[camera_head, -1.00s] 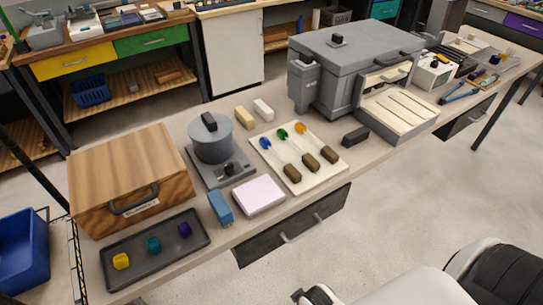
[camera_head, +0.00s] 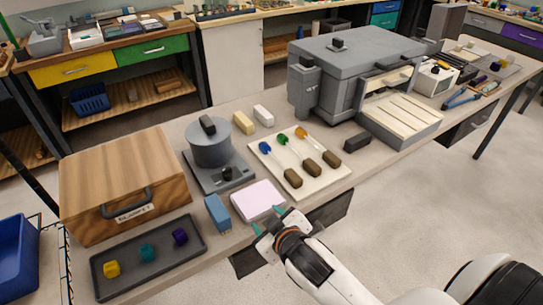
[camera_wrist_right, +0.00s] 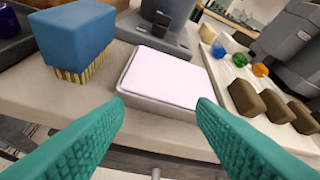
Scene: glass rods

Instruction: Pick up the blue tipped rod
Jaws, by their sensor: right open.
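The blue tipped rod (camera_head: 279,163) lies on a pale board (camera_head: 329,183), leftmost of three rods. Its blue tip points to the back and its brown block handle to the front. A green tipped rod (camera_head: 297,151) and an orange tipped rod (camera_head: 316,147) lie beside it. My right gripper (camera_head: 267,219) is open and empty at the table's front edge, near the pink pad and short of the rods. In the right wrist view its teal fingers (camera_wrist_right: 160,122) are spread, and the blue tip (camera_wrist_right: 218,51) shows at the upper right. My left gripper is not in view.
A pink pad (camera_head: 258,201) and a blue brush (camera_head: 217,213) stand close to my right gripper. Behind are a grey round device (camera_head: 209,146) and a large grey furnace (camera_head: 349,65). A wooden box (camera_head: 120,183) and a dark tray (camera_head: 110,266) are at the left.

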